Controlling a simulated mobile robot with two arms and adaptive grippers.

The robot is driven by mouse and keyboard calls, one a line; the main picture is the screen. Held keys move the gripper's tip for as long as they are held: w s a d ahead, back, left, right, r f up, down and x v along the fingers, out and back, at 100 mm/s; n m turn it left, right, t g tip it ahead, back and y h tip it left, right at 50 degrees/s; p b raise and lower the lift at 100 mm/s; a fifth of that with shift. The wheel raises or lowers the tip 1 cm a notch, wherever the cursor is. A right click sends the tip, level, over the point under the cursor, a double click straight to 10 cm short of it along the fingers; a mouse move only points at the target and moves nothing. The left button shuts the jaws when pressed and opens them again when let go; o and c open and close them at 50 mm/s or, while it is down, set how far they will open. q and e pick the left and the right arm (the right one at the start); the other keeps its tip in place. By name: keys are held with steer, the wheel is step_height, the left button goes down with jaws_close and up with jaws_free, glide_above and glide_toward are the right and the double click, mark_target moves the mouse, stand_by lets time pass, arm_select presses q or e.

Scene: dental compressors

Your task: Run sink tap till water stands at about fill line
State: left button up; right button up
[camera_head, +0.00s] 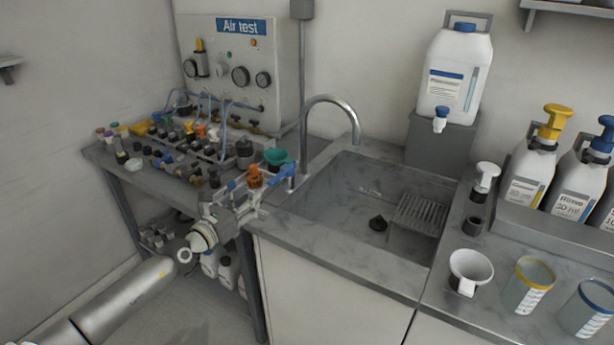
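The sink (335,205) is a grey basin set into the counter, and I see no standing water in it. A tall curved tap spout (335,99) arches over its left rear corner, with no stream visible. A blue lever (283,172) stands by the foot of the tap. My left gripper (262,190) is at the sink's left edge, close to the blue lever. I cannot tell whether it touches the lever, or whether its fingers are open or shut. Faint marks (370,190) show on the basin's back wall; I cannot make out a clear fill line. My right gripper is out of view.
A dark round piece (378,222) and a slatted rack (418,214) are in the basin. A jug (455,75) stands behind it. A bench (165,182) crowded with small parts is left.

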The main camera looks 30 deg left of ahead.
mark_target(269, 183)
arm_select(q)
steer(key=shift+w+d+r+m, duration=0.1)
steer(key=shift+w+d+m, duration=0.2)
steer(key=shift+w+d, duration=0.1)
steer(key=shift+w+r, duration=0.15)
steer(key=shift+w, duration=0.7)
steer(key=w, duration=0.2)
steer(key=w+b, duration=0.1)
steer(key=w, duration=0.3)
steer(key=shift+w+d+f, duration=0.2)
steer(key=shift+d+f, duration=0.05)
steer(key=shift+w+d+b, duration=0.1)
steer(key=shift+w+b, duration=0.4)
steer(key=shift+w, duration=0.6)
jaws_close()
